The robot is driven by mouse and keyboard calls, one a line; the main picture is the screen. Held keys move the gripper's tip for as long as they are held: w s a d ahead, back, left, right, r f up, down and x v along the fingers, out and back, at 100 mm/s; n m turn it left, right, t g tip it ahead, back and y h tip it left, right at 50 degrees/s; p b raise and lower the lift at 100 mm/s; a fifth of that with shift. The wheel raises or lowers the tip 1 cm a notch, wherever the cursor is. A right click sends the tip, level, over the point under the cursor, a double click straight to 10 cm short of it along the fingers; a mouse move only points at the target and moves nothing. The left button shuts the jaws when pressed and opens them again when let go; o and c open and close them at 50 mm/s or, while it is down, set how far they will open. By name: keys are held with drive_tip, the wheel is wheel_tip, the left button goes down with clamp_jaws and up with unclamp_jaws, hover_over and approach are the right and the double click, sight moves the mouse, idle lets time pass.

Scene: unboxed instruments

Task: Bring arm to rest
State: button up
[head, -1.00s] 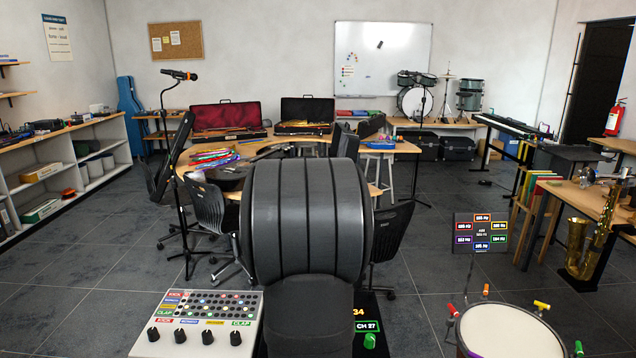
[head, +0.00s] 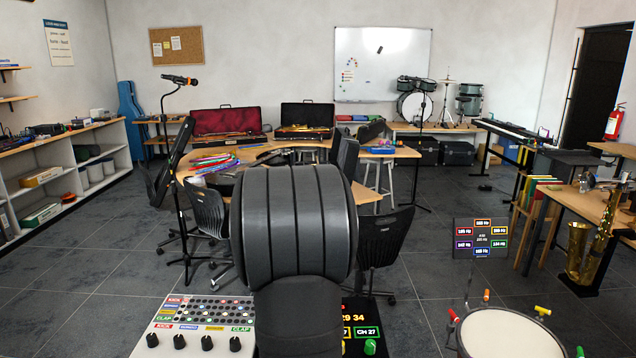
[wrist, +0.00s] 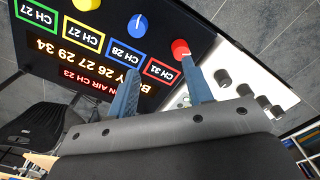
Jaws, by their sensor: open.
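My arm stands in the middle of the head view, where its thick dark grey link blocks much of the scene behind; my gripper is hidden there. In the wrist view my gripper (wrist: 162,68) shows two blue fingers set apart, with nothing held between them. Beyond the fingers is a black channel panel (wrist: 105,70) with coloured labels, a red knob (wrist: 180,48) and a blue knob (wrist: 137,22). The panel also shows in the head view (head: 360,345), partly hidden by my arm. I cannot tell the exact gap between fingers and panel.
A white button box (head: 205,325) with black knobs stands left of my arm. A drum (head: 510,335) and a dark sign with coloured labels (head: 481,239) stand at the right. Chairs (head: 385,240) and a curved table lie beyond. Open floor (head: 95,275) shows at the left.

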drive_tip(key=shift+n, duration=0.9)
drive_tip(key=shift+s+a+f, duration=0.1)
drive_tip(key=shift+a+f, duration=0.15)
drive_tip(key=shift+f, duration=0.4)
drive_tip(key=shift+w+a+f, duration=0.1)
drive_tip(key=shift+a+f, duration=0.15)
drive_tip(key=shift+f, duration=0.35)
drive_tip(key=shift+s+a+f, duration=0.1)
drive_tip(key=shift+a+f, duration=0.15)
drive_tip(key=shift+f, duration=0.4)
